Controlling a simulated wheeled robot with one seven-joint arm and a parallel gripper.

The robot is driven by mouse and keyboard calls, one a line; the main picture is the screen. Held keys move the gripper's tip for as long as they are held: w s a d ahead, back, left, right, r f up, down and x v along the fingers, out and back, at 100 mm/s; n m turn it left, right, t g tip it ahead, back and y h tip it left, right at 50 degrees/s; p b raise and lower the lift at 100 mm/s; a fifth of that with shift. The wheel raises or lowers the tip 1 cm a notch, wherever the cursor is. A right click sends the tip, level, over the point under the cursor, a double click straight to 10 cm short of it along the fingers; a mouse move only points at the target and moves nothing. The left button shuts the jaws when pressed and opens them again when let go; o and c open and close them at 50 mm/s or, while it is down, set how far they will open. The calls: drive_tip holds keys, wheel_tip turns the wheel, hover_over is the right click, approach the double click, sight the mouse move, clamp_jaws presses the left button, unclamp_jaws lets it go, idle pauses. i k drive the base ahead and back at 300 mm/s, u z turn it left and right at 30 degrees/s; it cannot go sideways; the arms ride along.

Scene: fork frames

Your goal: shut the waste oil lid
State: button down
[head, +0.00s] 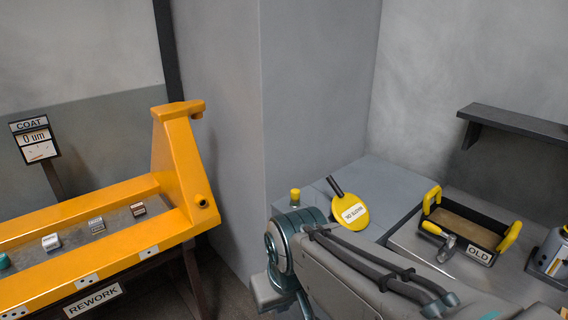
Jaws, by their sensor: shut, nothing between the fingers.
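I cannot pick out a lid marked as waste oil in the head view. A grey container with a yellow part on top (556,252) is cut off by the right edge, and its label is too small to read. My gripper is not in view. My own arm fills the lower middle and hides part of the grey surface behind it.
A yellow paddle (354,212) with a black handle lies on the grey bench (383,183). Right of it is a tray marked OLD (479,254) with yellow handles and a metal tool. A dark shelf (515,124) is on the wall.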

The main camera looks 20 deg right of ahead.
sight(348, 208)
drive_tip(key=z, duration=0.3)
drive_tip(key=i, duration=1)
drive_tip(key=z, duration=0.6)
